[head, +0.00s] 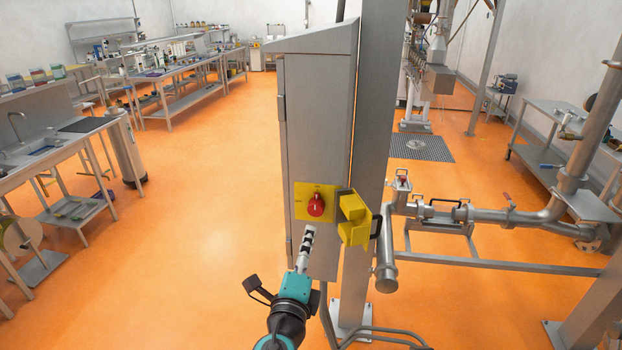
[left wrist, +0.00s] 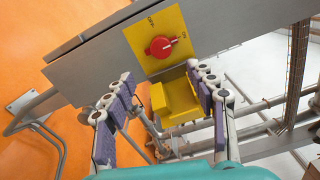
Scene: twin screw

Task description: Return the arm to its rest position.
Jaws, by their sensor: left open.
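My left gripper (head: 308,232) is in front of the grey cabinet, just below and left of the red rotary switch (head: 316,205) on its yellow plate (head: 300,199). In the left wrist view my left gripper (left wrist: 160,74) has its two purple-padded fingers spread wide, with nothing held between them. The red switch (left wrist: 160,46) lies beyond the fingertips, apart from them; its pale mark faces the ON label. A yellow open-fronted housing (head: 353,218) sticks out beside the switch; it also shows between the fingers in the left wrist view (left wrist: 175,101). My right gripper is not in view.
The tall grey cabinet (head: 317,130) stands against a steel post (head: 378,100). Steel pipework (head: 470,213) runs to the right of it. Workbenches (head: 165,75) line the left. The orange floor (head: 200,190) left of the cabinet is clear.

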